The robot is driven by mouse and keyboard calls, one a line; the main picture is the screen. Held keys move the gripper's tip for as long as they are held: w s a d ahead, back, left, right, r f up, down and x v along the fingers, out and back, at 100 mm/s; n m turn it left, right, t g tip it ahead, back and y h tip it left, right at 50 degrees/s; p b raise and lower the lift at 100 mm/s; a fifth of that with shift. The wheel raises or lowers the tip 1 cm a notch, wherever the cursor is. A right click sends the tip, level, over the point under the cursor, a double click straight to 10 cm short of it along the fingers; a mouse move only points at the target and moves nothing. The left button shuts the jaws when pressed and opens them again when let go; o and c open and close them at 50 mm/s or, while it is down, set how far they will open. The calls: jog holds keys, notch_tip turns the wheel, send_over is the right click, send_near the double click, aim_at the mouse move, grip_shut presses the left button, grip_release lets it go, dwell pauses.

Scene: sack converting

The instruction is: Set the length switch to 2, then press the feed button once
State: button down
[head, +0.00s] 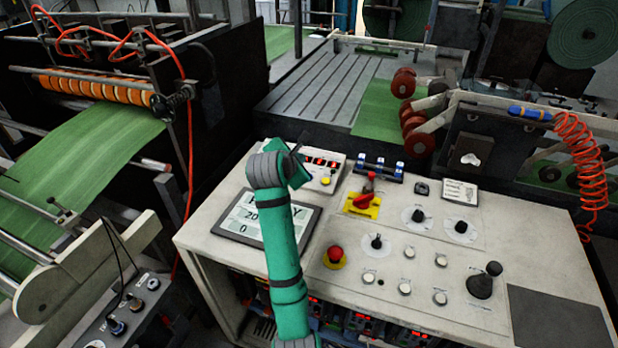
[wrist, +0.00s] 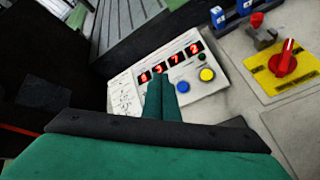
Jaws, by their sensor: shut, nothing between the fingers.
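The white console top holds three dark knobs on white dials, a left one (head: 376,241), a middle one (head: 419,216) and a right one (head: 461,227). Several round white buttons sit in front of them, one here (head: 405,288). Their labels are too small to read, so I cannot tell which knob is the length switch, its setting, or which button is feed. My gripper (wrist: 160,85) is shut and empty in the wrist view, in front of a small panel with red digits (wrist: 170,65). In the head view my arm hides most of the gripper, left of the knobs.
A red coiled hose (head: 580,150) hangs at right.

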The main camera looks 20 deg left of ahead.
jog(key=f, duration=0.1)
jog(key=w+d+f, duration=0.1)
jog(key=f, duration=0.2)
jog(key=shift+w+d+f, duration=0.1)
jog(key=shift+w+d, duration=0.25)
jog(key=shift+d, duration=0.05)
jog(key=shift+w+f, duration=0.1)
jog(key=shift+f, duration=0.15)
jog(key=shift+a+f, duration=0.25)
jog(key=shift+f, duration=0.15)
dwell(1.2)
jog(key=shift+w+f, duration=0.15)
jog(key=shift+f, duration=0.25)
